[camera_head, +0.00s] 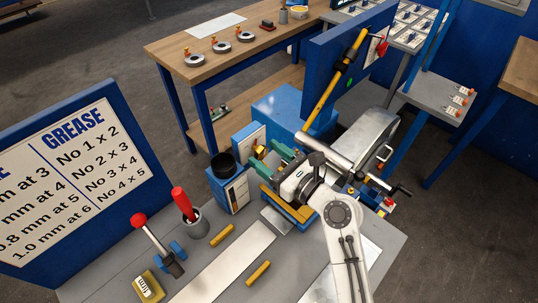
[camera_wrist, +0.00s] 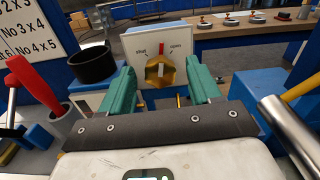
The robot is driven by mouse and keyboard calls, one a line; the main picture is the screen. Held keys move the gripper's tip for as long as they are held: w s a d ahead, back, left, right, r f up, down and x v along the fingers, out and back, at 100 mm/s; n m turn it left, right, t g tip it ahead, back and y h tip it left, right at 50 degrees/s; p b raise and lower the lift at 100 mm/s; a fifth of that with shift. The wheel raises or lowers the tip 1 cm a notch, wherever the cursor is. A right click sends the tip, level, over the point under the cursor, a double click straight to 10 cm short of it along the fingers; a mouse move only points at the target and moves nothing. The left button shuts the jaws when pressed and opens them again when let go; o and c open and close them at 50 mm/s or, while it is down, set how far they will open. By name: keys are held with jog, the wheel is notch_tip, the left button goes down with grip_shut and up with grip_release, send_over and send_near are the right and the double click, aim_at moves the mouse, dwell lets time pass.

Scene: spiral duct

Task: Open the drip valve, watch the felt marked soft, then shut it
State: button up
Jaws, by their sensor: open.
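A brass hexagonal knob, seemingly the drip valve (camera_wrist: 160,72), sits on a white plate (camera_wrist: 141,45) with a small word on each side of a red mark above it. The words are too small to read surely. In the head view the knob (camera_head: 260,152) is partly hidden by my gripper. My gripper (camera_wrist: 160,84) is open, with one green finger left of the knob and one right, and a gap on each side. In the head view my gripper (camera_head: 272,164) is at the blue machine. I cannot make out a felt marked soft.
A black cup (camera_wrist: 92,64) stands close left of my gripper. A red handle (camera_head: 183,201) in a grey pot and a red-balled lever (camera_head: 139,220) stand farther left. A metal bar (camera_wrist: 290,131) lies close right. A wooden bench (camera_head: 215,61) stands behind.

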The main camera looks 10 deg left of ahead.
jog(key=c, duration=1)
jog(key=shift+c, duration=0.2)
jog(key=shift+n, duration=0.3)
jog(key=n+b, duration=0.1)
jog(key=n, duration=0.4)
jog(key=shift+f, duration=0.15)
jog(key=n+b, duration=0.2)
jog(key=n, duration=0.3)
jog(key=shift+s+a+n+b, duration=0.1)
jog(key=shift+s+n+b, duration=0.05)
jog(key=shift+n+b, duration=0.2)
